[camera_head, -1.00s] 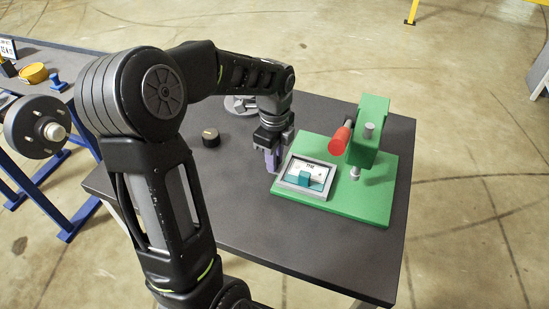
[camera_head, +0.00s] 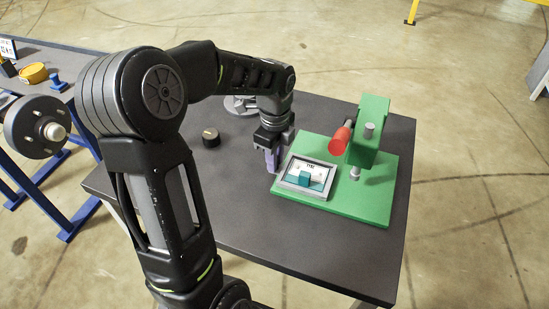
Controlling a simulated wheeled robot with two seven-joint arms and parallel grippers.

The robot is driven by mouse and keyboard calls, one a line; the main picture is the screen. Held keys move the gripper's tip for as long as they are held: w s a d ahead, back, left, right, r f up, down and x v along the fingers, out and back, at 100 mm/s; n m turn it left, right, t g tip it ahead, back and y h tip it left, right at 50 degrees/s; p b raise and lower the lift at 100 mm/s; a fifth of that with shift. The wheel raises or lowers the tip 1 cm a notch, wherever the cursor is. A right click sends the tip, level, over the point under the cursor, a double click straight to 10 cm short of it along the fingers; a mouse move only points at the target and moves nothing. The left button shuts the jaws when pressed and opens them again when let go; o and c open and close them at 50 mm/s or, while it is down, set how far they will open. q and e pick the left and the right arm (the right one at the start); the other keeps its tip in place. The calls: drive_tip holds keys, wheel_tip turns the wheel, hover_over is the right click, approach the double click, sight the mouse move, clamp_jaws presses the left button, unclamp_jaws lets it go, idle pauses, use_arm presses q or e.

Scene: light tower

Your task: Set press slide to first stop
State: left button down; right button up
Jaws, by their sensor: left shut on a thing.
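The green press (camera_head: 372,150) stands on the right of the dark table, with a red handle (camera_head: 340,138) on its upper part. On its green base is a grey-framed panel (camera_head: 285,181) with a white face and a teal slide block (camera_head: 305,180). My left gripper (camera_head: 271,168) points down just left of the panel, beside the base's left edge. It is shut on a narrow pale purple piece (camera_head: 271,160), mostly hidden by the fingers. I cannot tell whether the piece touches the base. My right gripper is not in view.
A black knob (camera_head: 211,137) sits on the dark table (camera_head: 300,245) left of my gripper. A grey round part (camera_head: 238,105) lies behind my forearm. A blue-legged bench (camera_head: 60,65) with a yellow round item (camera_head: 35,73) stands at left. The table's front is clear.

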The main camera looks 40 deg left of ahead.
sight(306, 168)
use_arm(q)
drive_tip(key=w+d, duration=0.1)
drive_tip(key=d, duration=0.4)
drive_tip(key=w+d, duration=0.1)
drive_tip(key=d, duration=0.2)
drive_tip(key=shift+w+d, duration=0.1)
drive_tip(key=shift+w, duration=0.25)
drive_tip(key=c, duration=1.3)
unclamp_jaws()
drive_tip(key=shift+r, duration=0.1)
wheel_tip(306, 168, up, 8)
drive_tip(key=shift+f+b, duration=0.2)
drive_tip(key=shift+b, duration=0.1)
drive_tip(key=shift+s, duration=0.15)
